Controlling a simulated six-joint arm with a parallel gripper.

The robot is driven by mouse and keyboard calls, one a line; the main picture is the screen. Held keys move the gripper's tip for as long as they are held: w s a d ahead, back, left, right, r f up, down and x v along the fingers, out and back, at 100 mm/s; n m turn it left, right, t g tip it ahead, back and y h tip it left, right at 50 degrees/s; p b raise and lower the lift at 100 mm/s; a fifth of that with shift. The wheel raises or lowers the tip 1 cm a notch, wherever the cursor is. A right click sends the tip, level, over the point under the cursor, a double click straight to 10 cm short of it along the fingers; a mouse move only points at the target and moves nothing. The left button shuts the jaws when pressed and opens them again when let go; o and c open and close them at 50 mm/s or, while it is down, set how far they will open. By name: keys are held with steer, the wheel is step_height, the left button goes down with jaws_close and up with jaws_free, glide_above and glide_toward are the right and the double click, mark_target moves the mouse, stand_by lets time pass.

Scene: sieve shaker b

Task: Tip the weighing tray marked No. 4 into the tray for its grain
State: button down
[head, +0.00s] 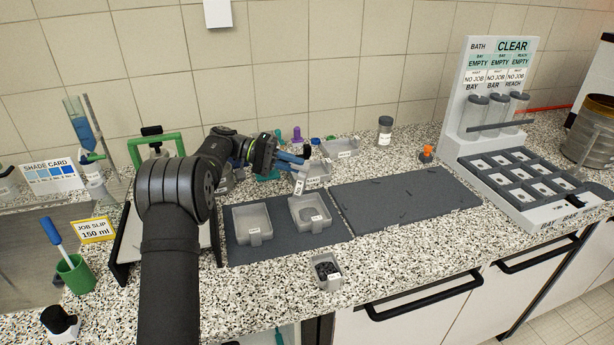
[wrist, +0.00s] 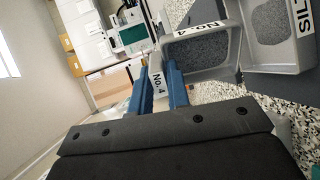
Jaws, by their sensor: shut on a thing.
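My gripper (head: 298,163) is shut on the handle tab of a light grey weighing tray marked No. 4 (wrist: 212,32). In the wrist view, the blue fingers of my gripper (wrist: 166,72) are on either side of the tab. In the head view, the held tray (head: 300,184) hangs above the back of the left dark mat and looks tilted.
A small tray with dark grains (head: 339,265) stands at the counter's front. The right dark mat (head: 405,203) is mostly bare. A grey tray (head: 352,142) stands at the back. The rack with CLEAR sign (head: 512,46) and jars is at right. A green-handled frame (head: 158,142) stands left.

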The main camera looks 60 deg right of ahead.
steer(key=t, duration=0.2)
steer(key=r+t+y, duration=0.1)
steer(key=t, duration=0.1)
steer(key=shift+r, duration=0.15)
steer(key=t, duration=0.2)
steer(key=t+y, duration=0.1)
steer(key=t, duration=0.1)
steer(key=shift+s+r, duration=0.1)
steer(key=shift+r, duration=0.3)
steer(key=t, duration=0.2)
steer(key=r+t+y, duration=0.1)
steer(key=t, duration=0.1)
steer(key=shift+r+t+y, duration=0.15)
steer(key=shift+t+y, duration=0.15)
steer(key=shift+t, duration=0.45)
steer(key=shift+r+t+y, duration=0.15)
steer(key=shift+t+y, duration=0.15)
steer(key=shift+t, duration=0.45)
